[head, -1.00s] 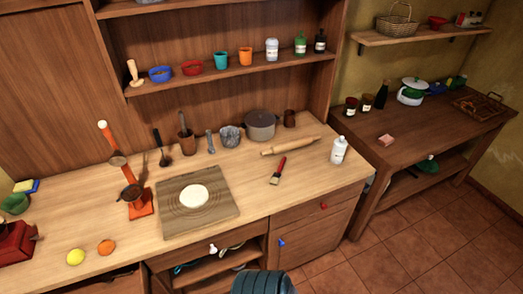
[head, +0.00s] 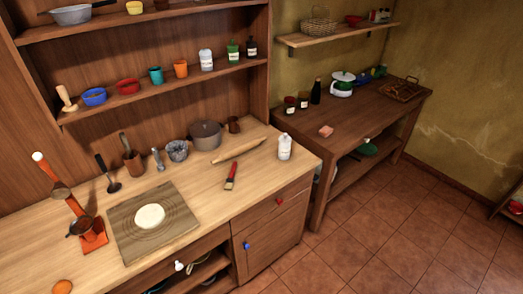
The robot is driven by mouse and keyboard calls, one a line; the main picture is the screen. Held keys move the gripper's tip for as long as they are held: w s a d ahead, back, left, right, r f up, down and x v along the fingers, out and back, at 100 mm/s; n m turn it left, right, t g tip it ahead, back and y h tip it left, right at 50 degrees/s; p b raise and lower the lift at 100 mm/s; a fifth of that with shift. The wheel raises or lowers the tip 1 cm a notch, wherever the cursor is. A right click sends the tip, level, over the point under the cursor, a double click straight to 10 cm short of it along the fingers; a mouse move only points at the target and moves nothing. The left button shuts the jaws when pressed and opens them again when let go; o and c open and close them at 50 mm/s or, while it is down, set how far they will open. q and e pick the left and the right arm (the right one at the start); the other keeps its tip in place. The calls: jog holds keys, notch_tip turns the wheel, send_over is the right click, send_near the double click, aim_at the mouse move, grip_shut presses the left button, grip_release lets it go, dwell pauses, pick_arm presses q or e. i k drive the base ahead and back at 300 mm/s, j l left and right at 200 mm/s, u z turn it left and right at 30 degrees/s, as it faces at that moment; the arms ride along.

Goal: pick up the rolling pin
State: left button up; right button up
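The rolling pin (head: 238,151) is light wood and lies at a slant on the counter (head: 200,209), toward its back right. It lies in front of the grey pot (head: 206,135) and to the left of the white bottle (head: 284,147). A red-handled brush (head: 231,176) lies just in front of it, apart from it. The whole pin shows and nothing covers it. Neither of my grippers is in view.
A board (head: 127,233) with flat white dough (head: 150,217) lies left of the brush. An orange stand (head: 92,237) is farther left. A second wooden table (head: 370,117) stands to the right, and the tiled floor (head: 360,235) in front is clear.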

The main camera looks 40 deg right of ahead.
aim_at(240, 149)
jog(key=z, duration=1.05)
